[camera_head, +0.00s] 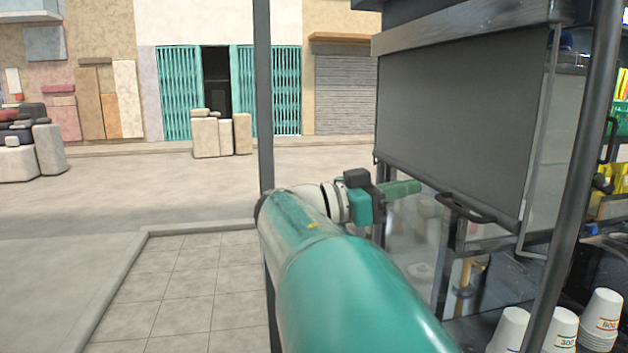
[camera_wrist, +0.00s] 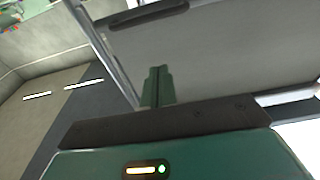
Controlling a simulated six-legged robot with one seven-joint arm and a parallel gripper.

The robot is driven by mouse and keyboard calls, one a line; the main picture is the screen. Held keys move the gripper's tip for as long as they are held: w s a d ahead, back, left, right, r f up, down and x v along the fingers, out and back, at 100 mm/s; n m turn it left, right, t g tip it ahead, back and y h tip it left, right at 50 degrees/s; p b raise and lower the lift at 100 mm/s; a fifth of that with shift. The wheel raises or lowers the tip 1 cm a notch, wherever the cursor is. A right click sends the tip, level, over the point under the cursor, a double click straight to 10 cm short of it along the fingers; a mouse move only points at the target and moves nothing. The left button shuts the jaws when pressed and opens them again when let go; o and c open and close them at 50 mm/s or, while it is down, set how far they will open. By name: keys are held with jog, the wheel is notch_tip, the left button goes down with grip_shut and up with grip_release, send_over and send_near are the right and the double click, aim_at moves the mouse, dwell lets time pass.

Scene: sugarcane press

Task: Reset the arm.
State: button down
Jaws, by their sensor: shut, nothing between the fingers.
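My gripper (camera_head: 403,188) is at the end of my green arm in the head view, in front of the lower part of the stall's grey panel. Its green fingers point right and are together, with nothing between them. In the wrist view the fingers (camera_wrist: 157,84) show as a narrow green shape against the grey panel (camera_wrist: 215,60). The same grey panel (camera_head: 455,125) hangs upright at the right of the head view. I cannot tell whether the fingers touch it.
A dark post (camera_head: 578,190) and stacked white cups (camera_head: 601,318) stand at the right. A black handle (camera_head: 466,208) sits under the panel, close to my gripper. A thin pole (camera_head: 263,95) rises behind my arm. The tiled floor (camera_head: 190,285) at left is clear.

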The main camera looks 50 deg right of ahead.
jog(key=w+a+f+n+t+y, duration=0.3)
jog(key=w+a+f+n+t, duration=0.25)
jog(key=a+f+n, duration=0.35)
jog(key=w+a+f+n+t+y, duration=0.35)
jog(key=a+f+n+t, duration=0.4)
jog(key=f, duration=0.35)
jog(key=w+a+f+n+t+y, duration=0.1)
jog(key=a+f+n+y, duration=0.1)
jog(key=a, duration=0.5)
jog(key=w+a+f+n+t+y, duration=0.1)
jog(key=a+f+n+t+y, duration=0.1)
jog(key=a, duration=0.6)
jog(key=w+a+f+n+t+y, duration=0.1)
jog(key=a+f+n+t+y, duration=0.1)
jog(key=a+f+n+y, duration=0.2)
jog(key=a+n, duration=0.1)
jog(key=a, duration=0.2)
jog(key=shift+w+a+n, duration=0.2)
jog(key=shift+a+n, duration=0.05)
jog(key=shift+n, duration=0.1)
jog(key=shift+d, duration=0.25)
